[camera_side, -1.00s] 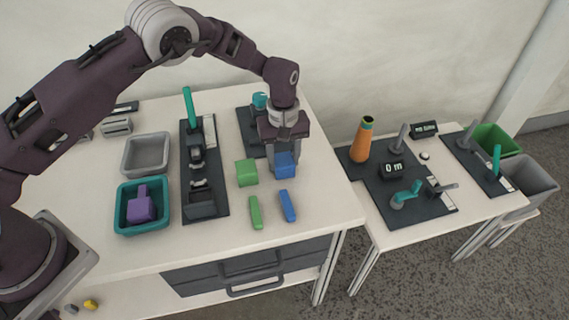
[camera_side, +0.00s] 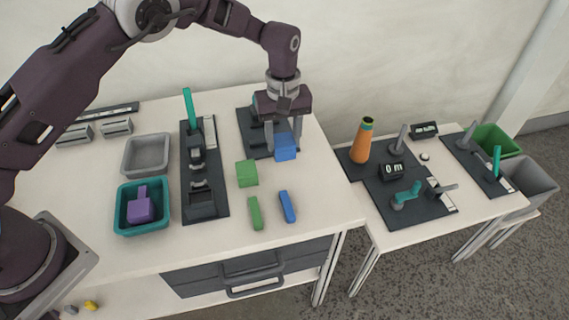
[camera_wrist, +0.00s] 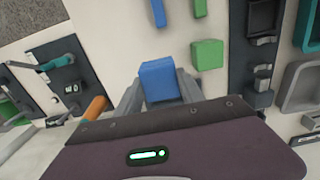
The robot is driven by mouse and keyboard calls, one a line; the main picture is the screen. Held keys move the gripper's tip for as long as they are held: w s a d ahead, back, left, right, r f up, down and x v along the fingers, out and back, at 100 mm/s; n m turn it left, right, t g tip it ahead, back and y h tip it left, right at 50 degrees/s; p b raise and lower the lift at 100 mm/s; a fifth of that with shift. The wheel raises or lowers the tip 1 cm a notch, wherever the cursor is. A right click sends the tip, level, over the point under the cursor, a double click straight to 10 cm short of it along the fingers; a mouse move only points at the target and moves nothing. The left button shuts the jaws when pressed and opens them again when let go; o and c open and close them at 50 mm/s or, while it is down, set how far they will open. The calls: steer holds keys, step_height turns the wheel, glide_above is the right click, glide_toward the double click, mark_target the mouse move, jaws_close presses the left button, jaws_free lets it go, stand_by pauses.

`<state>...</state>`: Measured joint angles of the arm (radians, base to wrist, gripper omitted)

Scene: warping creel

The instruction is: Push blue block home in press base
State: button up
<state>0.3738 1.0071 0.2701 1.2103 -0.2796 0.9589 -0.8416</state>
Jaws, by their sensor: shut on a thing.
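My gripper (camera_side: 284,143) is shut on the blue block (camera_side: 285,148), which appears raised above the white table, near the front edge of a dark plate. In the wrist view the block (camera_wrist: 158,80) sits between my two fingers (camera_wrist: 160,90). A long dark base plate (camera_side: 222,178) to the left carries a lever with a teal handle (camera_side: 188,104) and a dark square holder (camera_side: 202,204) at its front, which seems to be the press base. The holder's edge also shows in the wrist view (camera_wrist: 250,20). I cannot see inside it well.
A grey tray (camera_side: 125,165) and a teal tray (camera_side: 121,222) with a purple piece (camera_side: 141,210) stand left. An orange cone (camera_side: 361,142) stands on the right table.

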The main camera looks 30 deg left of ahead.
steer(key=shift+n, duration=0.3)
steer(key=s+a, duration=0.4)
steer(key=a, duration=0.1)
steer(key=s+a+r, duration=0.1)
steer(key=s+a, duration=0.2)
steer(key=s+a+r, duration=0.1)
steer(key=s+a, duration=0.3)
steer(key=s, duration=0.7)
steer(key=shift+s+f, duration=0.2)
steer(key=shift+f, duration=2.4)
steer(key=shift+f, duration=0.6)
steer(key=shift+f, duration=0.65)
steer(key=o, duration=1.5)
